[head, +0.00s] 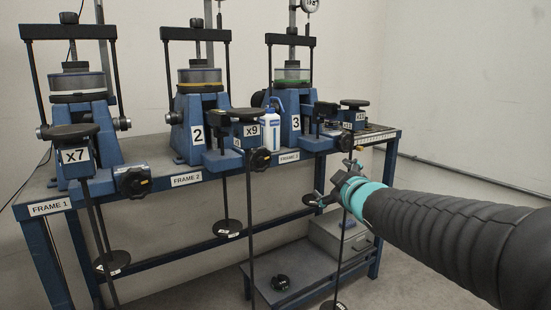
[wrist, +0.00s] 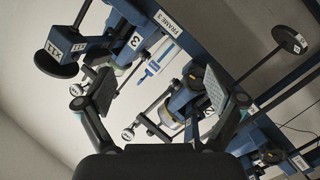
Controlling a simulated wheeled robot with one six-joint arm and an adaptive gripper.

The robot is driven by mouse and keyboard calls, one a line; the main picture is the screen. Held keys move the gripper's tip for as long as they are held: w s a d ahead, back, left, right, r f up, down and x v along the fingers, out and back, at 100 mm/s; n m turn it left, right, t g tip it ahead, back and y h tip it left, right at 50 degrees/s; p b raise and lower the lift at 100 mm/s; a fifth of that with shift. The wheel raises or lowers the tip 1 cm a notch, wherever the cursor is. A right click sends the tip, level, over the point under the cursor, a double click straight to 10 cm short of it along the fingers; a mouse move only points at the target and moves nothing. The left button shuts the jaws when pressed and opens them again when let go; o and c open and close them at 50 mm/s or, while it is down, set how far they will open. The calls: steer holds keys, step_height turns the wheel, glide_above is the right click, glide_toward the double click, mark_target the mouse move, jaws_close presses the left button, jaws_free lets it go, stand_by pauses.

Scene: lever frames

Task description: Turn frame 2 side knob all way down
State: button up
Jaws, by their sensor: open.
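Frame 2 (head: 190,125) is the blue loading frame in the middle of the bench, with a "2" plate on its front. Its black side knob (head: 261,159) sits at the bench's front edge, below the x9 block (head: 250,131). My gripper (head: 330,184) is to the right of this knob and apart from it, in front of the bench near frame 3. In the wrist view my gripper (wrist: 158,88) is open, its two pads wide apart with nothing held.
Frame 1 (head: 90,110) stands left with its own knob (head: 134,182); frame 3 (head: 291,110) stands right. A white and blue bottle (head: 270,130) stands between frames 2 and 3. Hanging rods with black discs (head: 227,228) drop before the bench. A low shelf (head: 300,265) is below.

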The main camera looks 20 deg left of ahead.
mark_target(262, 160)
steer(key=w+a+n+g+y+p, duration=0.1)
steer(key=w+a+n+y, duration=0.1)
steer(key=a, duration=0.5)
steer(key=w+a+n+g+y, duration=0.1)
steer(key=w+a+n+y, duration=0.1)
steer(key=a, duration=0.5)
steer(key=w+a+n+y+p, duration=0.1)
steer(key=w+a+n+y, duration=0.1)
steer(key=a, duration=0.5)
steer(key=shift+w+r+n+g+p, duration=0.3)
steer(key=shift+w+r+g+p, duration=0.1)
steer(key=shift+w, duration=0.25)
steer(key=shift+d, duration=0.15)
steer(key=c, duration=1.5)
steer(key=shift+c, duration=0.4)
